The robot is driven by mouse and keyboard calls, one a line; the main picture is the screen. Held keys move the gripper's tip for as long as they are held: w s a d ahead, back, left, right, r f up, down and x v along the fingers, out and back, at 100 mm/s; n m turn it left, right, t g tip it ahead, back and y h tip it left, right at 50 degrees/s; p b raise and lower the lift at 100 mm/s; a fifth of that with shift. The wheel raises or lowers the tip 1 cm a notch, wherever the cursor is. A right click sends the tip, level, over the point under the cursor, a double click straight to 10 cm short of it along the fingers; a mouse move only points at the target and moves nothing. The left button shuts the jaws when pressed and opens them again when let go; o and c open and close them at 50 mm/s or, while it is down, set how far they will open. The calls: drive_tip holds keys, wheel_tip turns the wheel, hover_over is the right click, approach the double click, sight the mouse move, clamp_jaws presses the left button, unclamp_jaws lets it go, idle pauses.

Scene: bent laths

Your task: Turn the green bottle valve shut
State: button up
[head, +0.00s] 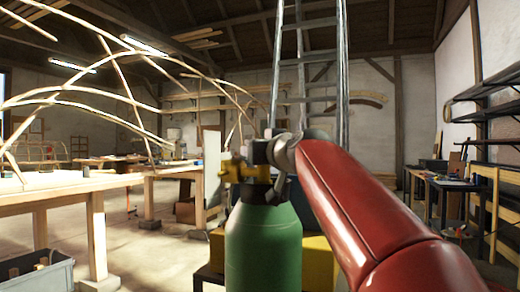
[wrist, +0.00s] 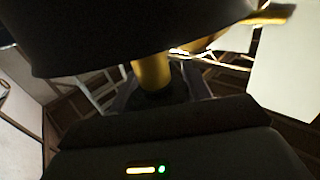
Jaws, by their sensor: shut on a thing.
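The green bottle (head: 263,248) stands upright just in front of me in the head view. Its brass valve (head: 243,172) sits at the top, with a side part sticking out left. My gripper (head: 266,155), dark and at the end of my red arm, is at the valve and hides part of it. In the wrist view a brass post of the valve (wrist: 152,72) stands between my dark fingers (wrist: 155,95), under a large dark shape across the top. My gripper is shut on the valve. The exact finger contact is too dark to make out.
A wooden workbench (head: 70,195) with bent laths (head: 90,100) above it stands on the left. A grey crate (head: 38,275) is at the lower left. A yellow block (head: 318,258) is behind the bottle. A ladder (head: 345,80) rises behind. Black shelving is on the right.

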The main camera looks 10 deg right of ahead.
idle(0.3)
drive_tip(key=o, duration=1)
drive_tip(key=shift+c, duration=0.2)
drive_tip(key=s+d+b, duration=0.1)
drive_tip(key=s+b, duration=0.1)
drive_tip(key=s, duration=0.5)
drive_tip(key=shift+s, duration=0.4)
